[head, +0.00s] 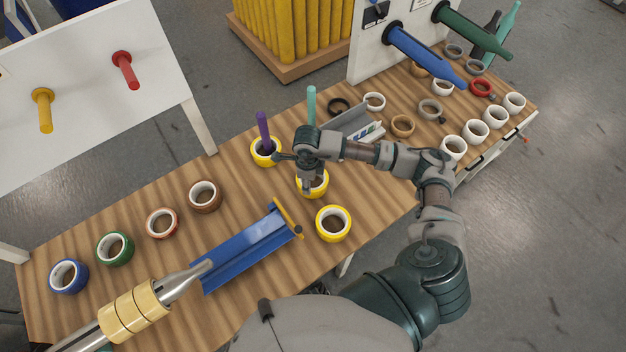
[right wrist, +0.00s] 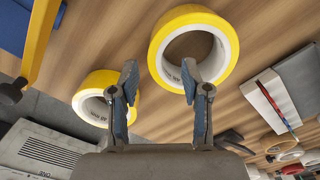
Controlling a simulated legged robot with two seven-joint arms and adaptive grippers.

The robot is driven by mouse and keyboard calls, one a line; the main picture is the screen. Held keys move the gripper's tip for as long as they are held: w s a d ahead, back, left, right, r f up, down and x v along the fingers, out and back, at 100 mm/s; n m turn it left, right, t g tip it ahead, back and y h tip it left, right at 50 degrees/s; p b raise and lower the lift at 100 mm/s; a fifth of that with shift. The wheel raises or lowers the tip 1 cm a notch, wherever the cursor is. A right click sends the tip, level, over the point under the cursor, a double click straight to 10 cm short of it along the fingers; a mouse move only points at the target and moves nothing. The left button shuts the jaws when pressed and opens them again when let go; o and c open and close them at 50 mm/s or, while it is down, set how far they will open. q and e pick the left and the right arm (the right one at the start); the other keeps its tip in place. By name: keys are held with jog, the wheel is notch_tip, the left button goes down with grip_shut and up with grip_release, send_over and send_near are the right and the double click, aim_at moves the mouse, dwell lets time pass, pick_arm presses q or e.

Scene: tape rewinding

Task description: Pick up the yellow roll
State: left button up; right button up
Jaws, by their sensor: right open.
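Three yellow rolls lie on the wooden table. One yellow roll (head: 322,185) is partly hidden under my right gripper (head: 295,172). It appears to be the upper roll (right wrist: 161,50) in the right wrist view, ahead of the fingertips. A second yellow roll (head: 333,238) lies nearer; it appears to be the left one (right wrist: 86,105) in the wrist view, partly behind a finger. A third yellow roll (head: 262,161) has a purple rod standing at it. My right gripper, also in the wrist view (right wrist: 160,85), is open with nothing between its fingers. My left gripper is not in view.
A blue tray (head: 235,252) with a yellow end lies left of the nearer roll. A grey and white holder (head: 350,122) stands beyond the gripper. Brown, red, green and blue rolls line the left. White rolls (head: 476,133) stand at right. A metal rod with cream rolls (head: 130,312) crosses the lower left.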

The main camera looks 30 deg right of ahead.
jog(key=f, duration=0.3)
jog(key=s+f, duration=0.1)
jog(key=f, duration=0.1)
jog(key=shift+a+p, duration=0.1)
jog(key=shift+p, duration=0.2)
jog(key=shift+w+f, duration=0.1)
jog(key=shift+f, duration=0.2)
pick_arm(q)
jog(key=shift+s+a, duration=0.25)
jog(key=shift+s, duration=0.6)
pick_arm(e)
grip_shut()
